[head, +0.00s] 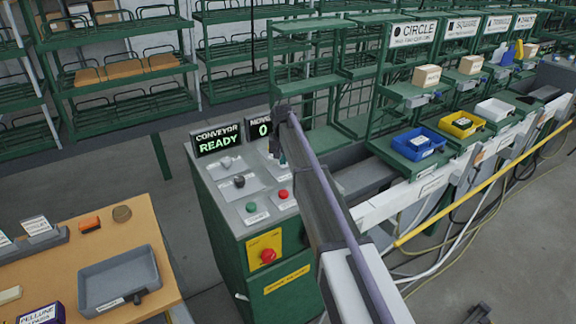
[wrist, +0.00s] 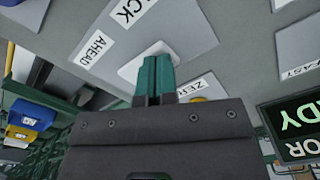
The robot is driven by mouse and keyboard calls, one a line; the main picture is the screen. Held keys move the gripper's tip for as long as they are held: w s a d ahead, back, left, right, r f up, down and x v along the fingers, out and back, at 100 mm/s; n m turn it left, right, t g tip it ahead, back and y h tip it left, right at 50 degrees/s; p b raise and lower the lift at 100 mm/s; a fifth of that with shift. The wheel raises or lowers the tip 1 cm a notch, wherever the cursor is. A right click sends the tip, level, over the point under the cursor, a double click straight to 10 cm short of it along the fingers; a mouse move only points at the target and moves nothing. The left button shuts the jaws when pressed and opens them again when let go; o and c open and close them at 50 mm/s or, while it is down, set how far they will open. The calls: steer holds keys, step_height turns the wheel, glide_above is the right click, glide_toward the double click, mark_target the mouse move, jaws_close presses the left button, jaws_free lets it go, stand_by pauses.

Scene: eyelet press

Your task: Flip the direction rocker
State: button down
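My gripper (wrist: 157,66) shows in the wrist view with its two teal fingers together and nothing visible between them. The fingertips lie over a pale rounded piece (wrist: 131,70) on the grey panel, beside the AHEAD label (wrist: 95,49) and a label ending in CK (wrist: 133,8). This piece may be the direction rocker; the fingers cover much of it, and I cannot tell its tilt or whether they touch it. In the head view my gripper (head: 282,158) is over the back right of the green control console (head: 215,225), where my arm hides the rocker.
The console top has knobs (head: 238,181), a green button (head: 251,207) and a red button (head: 283,194). A red emergency stop (head: 267,256) is on its front. Displays read CONVEYOR READY (head: 217,139) and 0 (head: 264,129). A conveyor with bins (head: 418,143) lies right.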

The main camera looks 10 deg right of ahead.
steer(key=shift+f, duration=0.2)
step_height(320, 180, up, 7)
steer(key=p, duration=0.7)
steer(key=shift+r, duration=0.1)
steer(key=s+f+n+b, duration=0.1)
steer(key=s+n+b, duration=0.1)
steer(key=s, duration=3.7)
steer(key=shift+s+f, duration=0.25)
steer(key=shift+f, duration=0.15)
